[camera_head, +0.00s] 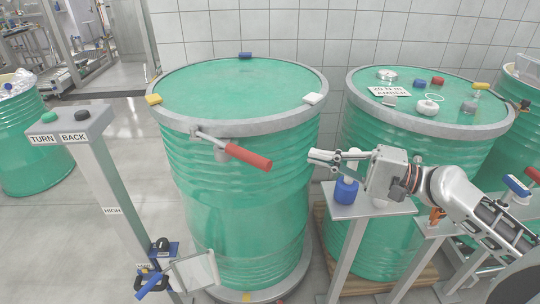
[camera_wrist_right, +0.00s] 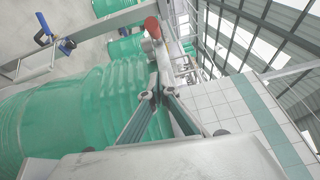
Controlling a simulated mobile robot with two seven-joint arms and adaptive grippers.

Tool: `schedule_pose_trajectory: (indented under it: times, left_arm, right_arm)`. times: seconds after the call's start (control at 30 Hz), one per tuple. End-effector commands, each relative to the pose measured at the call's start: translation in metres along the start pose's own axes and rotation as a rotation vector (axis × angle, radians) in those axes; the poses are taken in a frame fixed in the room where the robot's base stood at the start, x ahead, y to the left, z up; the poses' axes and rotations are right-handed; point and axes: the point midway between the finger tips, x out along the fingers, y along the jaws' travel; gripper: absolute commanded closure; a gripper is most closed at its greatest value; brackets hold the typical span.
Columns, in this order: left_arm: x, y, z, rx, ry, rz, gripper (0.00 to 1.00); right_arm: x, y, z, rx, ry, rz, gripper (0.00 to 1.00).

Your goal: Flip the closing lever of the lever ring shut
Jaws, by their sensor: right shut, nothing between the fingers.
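The large green drum (camera_head: 240,200) has a grey lever ring (camera_head: 185,122) around its lid. The closing lever (camera_head: 210,138) is on the front of the ring. Its red grip (camera_head: 248,157) sticks out to the right and slightly down, away from the drum wall. The red grip also shows at the top of the right wrist view (camera_wrist_right: 152,27). My right gripper (camera_head: 318,157) is shut and empty, to the right of the red grip with a gap between them. In the wrist view its fingertips (camera_wrist_right: 155,94) point toward the lever. My left gripper is not in view.
A second green drum (camera_head: 400,240) stands at the right with small items on its lid. A small stand with a blue bottle (camera_head: 346,190) is just below my right gripper. A post with TURN and BACK buttons (camera_head: 73,120) stands at the left. A tiled wall is behind.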

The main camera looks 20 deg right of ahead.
Motion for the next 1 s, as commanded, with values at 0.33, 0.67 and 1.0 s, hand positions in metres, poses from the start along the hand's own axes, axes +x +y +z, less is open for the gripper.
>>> schedule_pose_trajectory:
  times: [0.33, 0.67, 1.0]
  left_arm:
    - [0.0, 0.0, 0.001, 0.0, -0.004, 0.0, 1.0]
    - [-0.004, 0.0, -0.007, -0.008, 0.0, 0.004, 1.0]
    - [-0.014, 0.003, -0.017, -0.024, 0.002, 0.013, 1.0]
  right_arm:
    - [0.004, -0.001, 0.0, -0.002, 0.001, -0.002, 1.0]
    - [0.045, -0.005, -0.001, -0.003, 0.001, -0.005, 1.0]
    - [0.097, -0.004, -0.001, -0.003, 0.001, -0.004, 1.0]
